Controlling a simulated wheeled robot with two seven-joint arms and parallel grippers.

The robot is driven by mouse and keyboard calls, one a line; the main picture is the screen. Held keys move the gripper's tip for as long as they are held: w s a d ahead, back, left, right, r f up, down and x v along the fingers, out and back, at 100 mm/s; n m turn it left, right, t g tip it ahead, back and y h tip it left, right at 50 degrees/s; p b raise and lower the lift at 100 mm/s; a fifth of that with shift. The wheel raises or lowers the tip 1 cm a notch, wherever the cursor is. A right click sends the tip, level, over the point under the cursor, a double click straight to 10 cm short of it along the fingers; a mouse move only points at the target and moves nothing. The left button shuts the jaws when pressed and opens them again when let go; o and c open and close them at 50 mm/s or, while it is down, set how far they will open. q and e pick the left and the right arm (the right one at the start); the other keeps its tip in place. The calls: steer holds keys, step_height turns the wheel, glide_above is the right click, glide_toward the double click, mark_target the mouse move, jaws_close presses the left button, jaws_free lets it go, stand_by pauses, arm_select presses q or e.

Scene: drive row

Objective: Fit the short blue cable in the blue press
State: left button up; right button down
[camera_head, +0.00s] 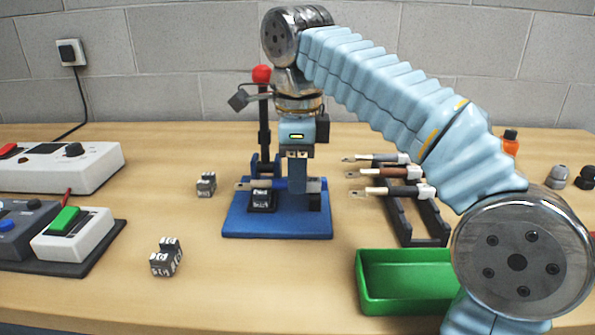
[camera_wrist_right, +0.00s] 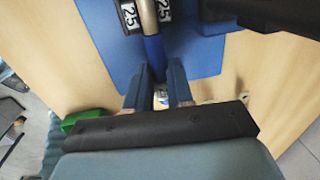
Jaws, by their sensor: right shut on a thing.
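The blue press (camera_head: 277,225) stands mid-table, its red-knobbed lever (camera_head: 262,75) upright. A black die marked 25 (camera_head: 262,200) sits on it; two faces marked 25 also show in the right wrist view (camera_wrist_right: 128,14). My right gripper (camera_head: 298,188) points down over the press, right of the die. It is shut on the short blue cable (camera_wrist_right: 153,52). The cable's metal end (camera_wrist_right: 149,18) lies between the two marked die faces; the head view shows metal sticking out left of the die (camera_head: 243,185). Whether it touches the die is unclear. My left gripper is out of view.
Two loose dies lie left of the press, one near (camera_head: 166,257) and one farther back (camera_head: 206,184). A black rack (camera_head: 432,228) with several cables and a green tray (camera_head: 405,295) are on the right. Control boxes (camera_head: 75,235) stand left. The front middle is clear.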

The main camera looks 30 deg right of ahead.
steer(key=shift+f+b, duration=0.45)
steer(key=shift+f, duration=0.05)
steer(key=c, duration=0.9)
jaws_free()
steer(key=r+p, duration=0.1)
steer(key=r, duration=0.4)
steer(key=r+p, duration=0.1)
steer(key=r, duration=0.1)
steer(key=shift+s+a+r+p, duration=0.15)
steer(key=shift+s+p, duration=0.15)
steer(key=shift+p, duration=0.05)
steer(key=shift+r, duration=0.15)
steer(key=shift+s, duration=0.1)
